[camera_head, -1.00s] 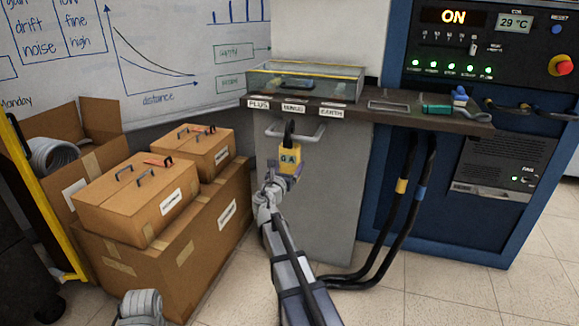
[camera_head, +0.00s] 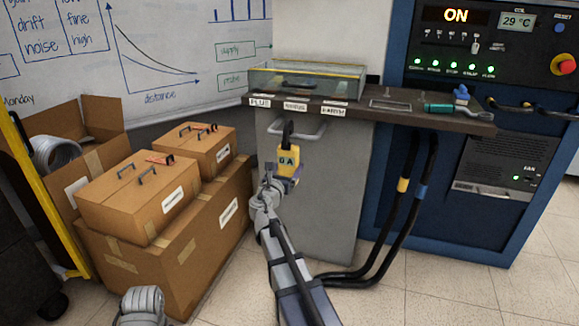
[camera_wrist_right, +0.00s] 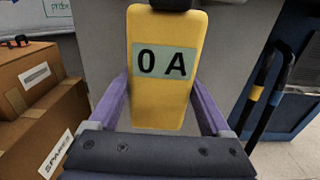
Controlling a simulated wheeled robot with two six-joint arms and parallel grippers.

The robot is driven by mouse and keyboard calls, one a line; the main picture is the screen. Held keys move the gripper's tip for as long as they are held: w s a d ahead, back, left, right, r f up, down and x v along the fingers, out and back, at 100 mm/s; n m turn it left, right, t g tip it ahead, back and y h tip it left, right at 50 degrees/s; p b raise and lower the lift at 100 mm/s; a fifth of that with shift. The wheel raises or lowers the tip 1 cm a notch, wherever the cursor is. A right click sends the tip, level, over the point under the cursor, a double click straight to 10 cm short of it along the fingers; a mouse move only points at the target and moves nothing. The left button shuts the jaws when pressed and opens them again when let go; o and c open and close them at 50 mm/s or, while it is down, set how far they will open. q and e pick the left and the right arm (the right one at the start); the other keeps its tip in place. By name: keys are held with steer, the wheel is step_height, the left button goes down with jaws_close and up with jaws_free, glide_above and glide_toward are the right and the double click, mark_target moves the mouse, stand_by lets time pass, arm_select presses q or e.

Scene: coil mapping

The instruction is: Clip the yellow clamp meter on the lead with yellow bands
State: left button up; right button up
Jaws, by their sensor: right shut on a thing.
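The yellow clamp meter (camera_head: 288,160) is held upright in my right gripper (camera_head: 284,178), in front of the grey cabinet. In the right wrist view the meter (camera_wrist_right: 165,95) stands between the two purple fingers of my right gripper (camera_wrist_right: 165,105), and its display reads 0 A. Its dark clamp top shows only partly there. The lead with yellow bands (camera_head: 403,185) hangs below the shelf to the right, apart from the meter. The lead with blue bands (camera_head: 421,193) hangs beside it. My left gripper is not seen.
A dark shelf (camera_head: 440,121) with PLUS and other labels juts out above the leads and holds a glass case (camera_head: 305,82). Stacked cardboard boxes (camera_head: 140,200) stand at the left. Floor is open at the lower right. The blue machine (camera_head: 480,225) stands behind the leads.

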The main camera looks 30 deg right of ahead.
steer(key=shift+v, duration=2.3)
